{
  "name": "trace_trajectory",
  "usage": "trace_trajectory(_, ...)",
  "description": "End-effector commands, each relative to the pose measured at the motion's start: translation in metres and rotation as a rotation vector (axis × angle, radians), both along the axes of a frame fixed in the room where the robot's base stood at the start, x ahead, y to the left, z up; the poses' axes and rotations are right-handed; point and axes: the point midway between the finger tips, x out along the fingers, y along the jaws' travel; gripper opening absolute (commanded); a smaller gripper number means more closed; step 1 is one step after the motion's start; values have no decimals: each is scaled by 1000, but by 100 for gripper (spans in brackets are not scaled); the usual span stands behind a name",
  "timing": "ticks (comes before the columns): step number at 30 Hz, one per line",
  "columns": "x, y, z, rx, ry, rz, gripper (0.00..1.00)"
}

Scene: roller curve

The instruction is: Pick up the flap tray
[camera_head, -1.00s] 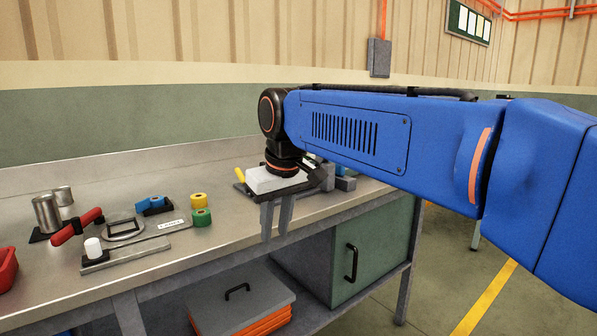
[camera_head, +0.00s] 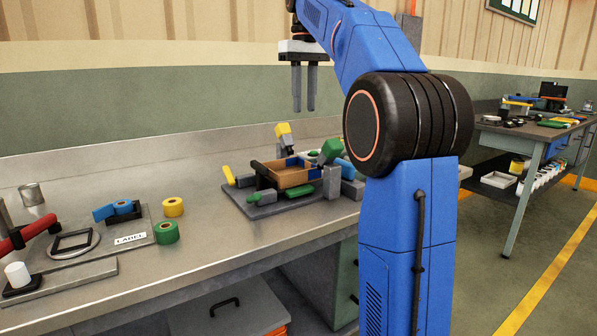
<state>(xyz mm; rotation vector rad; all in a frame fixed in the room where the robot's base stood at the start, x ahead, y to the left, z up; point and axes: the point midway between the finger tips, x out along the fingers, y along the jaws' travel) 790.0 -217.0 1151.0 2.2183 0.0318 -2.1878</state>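The likely flap tray is a small open brown box (camera_head: 291,179) with dark sides. It sits on a grey fixture base (camera_head: 238,201) on the bench, among green, blue and yellow blocks. My gripper (camera_head: 304,108) points straight down, high above the bench and above the box in the picture. Its two grey fingers are apart with a narrow gap and nothing between them. The fingertips are clear of everything. The fixture's right end is partly hidden behind my blue arm.
Yellow tape (camera_head: 173,207) and green tape (camera_head: 166,232) rolls stand left of the fixture. Further left are a label plate (camera_head: 131,239), a blue tape dispenser (camera_head: 123,208) and a red-handled clamp (camera_head: 20,236). Bare bench lies before the fixture. A second workbench (camera_head: 524,137) stands at right.

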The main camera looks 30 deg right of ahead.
Motion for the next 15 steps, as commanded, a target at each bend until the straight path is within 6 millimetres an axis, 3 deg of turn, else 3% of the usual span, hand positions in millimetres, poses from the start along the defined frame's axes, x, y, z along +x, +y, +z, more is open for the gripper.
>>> trace_trajectory(7,7,-8,1,5,14,2,25)
trace_trajectory(15,6,-8,-37,4,16,1,25)
